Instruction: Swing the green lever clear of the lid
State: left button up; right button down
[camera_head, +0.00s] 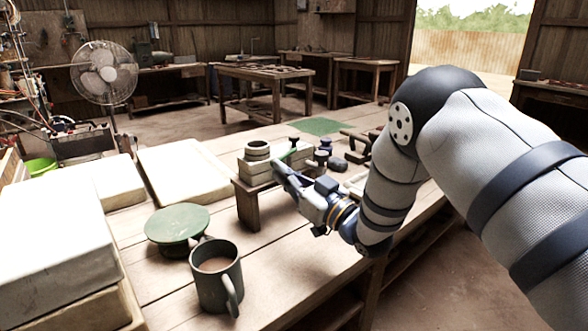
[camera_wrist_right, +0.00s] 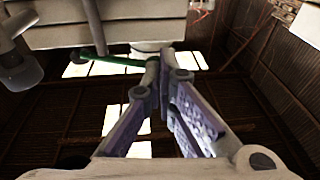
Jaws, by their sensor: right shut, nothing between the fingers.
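The tile press (camera_head: 256,172), a pale block on a brown wooden stand, sits mid-table in the head view, with a pale ring on top. The green lever (camera_head: 289,154) shows as a thin strip by its right side, partly hidden. In the right wrist view the green lever (camera_wrist_right: 118,61) runs along the edge of the pale slab (camera_wrist_right: 110,34); I cannot tell which part is the lid. My right gripper (camera_head: 279,167) is at the press's near right side. Its fingers (camera_wrist_right: 160,62) are shut and empty, close to the lever's right end; contact is unclear. My left gripper is out of view.
A green round plate (camera_head: 178,222) and a dark mug (camera_head: 216,277) stand at the near left of the table. Pale slabs (camera_head: 187,168) lie to the left. Several small dark tools (camera_head: 337,165) lie right of the press, near a green mat (camera_head: 319,126).

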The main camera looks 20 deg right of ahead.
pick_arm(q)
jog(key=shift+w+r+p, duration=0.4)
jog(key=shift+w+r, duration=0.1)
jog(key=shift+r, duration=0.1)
pick_arm(e)
jog(key=shift+w+a+m+t+h, duration=0.3)
jog(key=shift+w+a+m+h, duration=0.2)
jog(key=shift+w+a+h, duration=0.45)
jog(key=shift+s+a, duration=0.1)
